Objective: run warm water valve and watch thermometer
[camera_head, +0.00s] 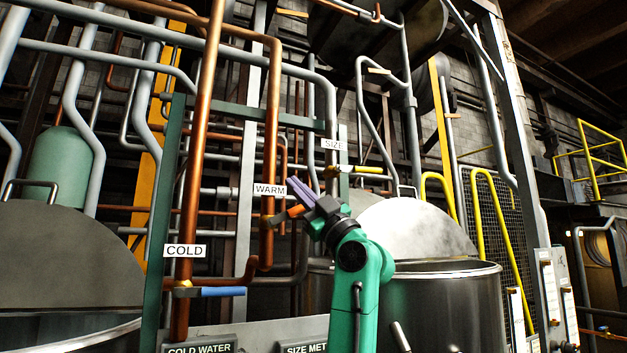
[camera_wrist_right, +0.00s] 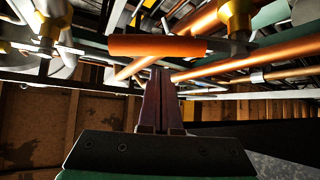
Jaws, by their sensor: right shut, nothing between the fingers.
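The orange handle of the warm water valve (camera_head: 287,215) sits on a copper pipe below the WARM sign (camera_head: 270,190). It shows larger in the wrist view as an orange grip (camera_wrist_right: 150,46), lying roughly crosswise. My right gripper (camera_head: 294,184) is shut and empty, its purple fingers beside the handle in the head view. In the wrist view its fingertips (camera_wrist_right: 160,70) point toward the handle, just below it in the picture. I cannot tell whether they touch it. I cannot make out a thermometer for certain. My left gripper is not in view.
A blue cold valve handle (camera_head: 222,291) is under the COLD sign (camera_head: 185,251). A yellow handle (camera_head: 366,170) is near the SIZE sign (camera_head: 333,144). Steel tanks stand at the left (camera_head: 90,335) and right (camera_head: 455,310). Pipes crowd the space behind.

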